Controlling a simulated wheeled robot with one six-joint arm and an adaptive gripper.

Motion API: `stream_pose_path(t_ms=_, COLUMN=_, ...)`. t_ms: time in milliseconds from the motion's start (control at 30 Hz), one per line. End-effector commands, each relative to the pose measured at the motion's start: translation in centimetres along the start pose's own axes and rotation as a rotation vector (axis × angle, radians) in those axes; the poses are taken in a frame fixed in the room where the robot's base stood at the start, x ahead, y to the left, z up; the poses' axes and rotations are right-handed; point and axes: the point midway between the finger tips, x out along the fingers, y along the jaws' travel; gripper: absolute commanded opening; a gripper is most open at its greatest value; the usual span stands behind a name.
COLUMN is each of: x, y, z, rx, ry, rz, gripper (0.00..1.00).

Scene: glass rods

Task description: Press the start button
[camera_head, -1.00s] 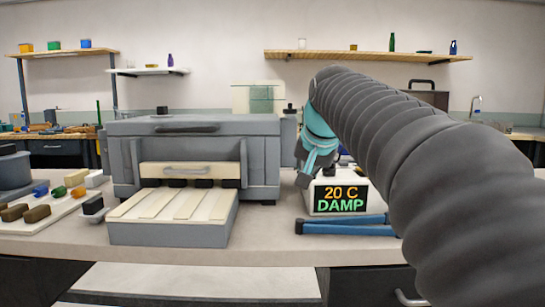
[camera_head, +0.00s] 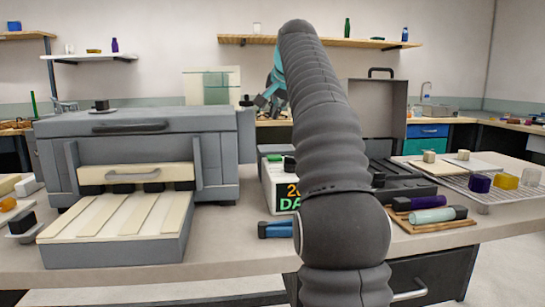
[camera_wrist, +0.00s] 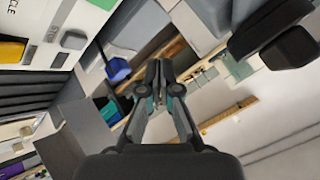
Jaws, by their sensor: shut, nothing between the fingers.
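A white control box (camera_head: 276,190) stands on the bench right of the grey oven-like machine (camera_head: 145,150). Its display is partly hidden behind my arm. A green button-like patch (camera_head: 275,157) shows on its top; I cannot read a start label there.
Blue bars (camera_head: 275,229) lie in front of the control box. An open dark case (camera_head: 385,115) stands to the right, with a wire rack (camera_head: 480,193) of small coloured blocks and a wooden board (camera_head: 435,222) nearby. The front bench strip is mostly clear.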

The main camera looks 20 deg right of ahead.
Motion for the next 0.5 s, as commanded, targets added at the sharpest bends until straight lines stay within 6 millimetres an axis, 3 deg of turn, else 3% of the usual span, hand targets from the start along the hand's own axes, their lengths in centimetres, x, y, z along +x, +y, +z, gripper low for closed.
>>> stream_pose_path(t_ms=233, x=0.3, y=0.2, z=0.4, rx=-0.001, ry=-0.001, rz=0.0, gripper=0.0)
stream_pose_path(t_ms=500, x=2.1, y=1.5, z=1.9, rx=-0.003, ry=-0.003, rz=-0.001, gripper=0.0)
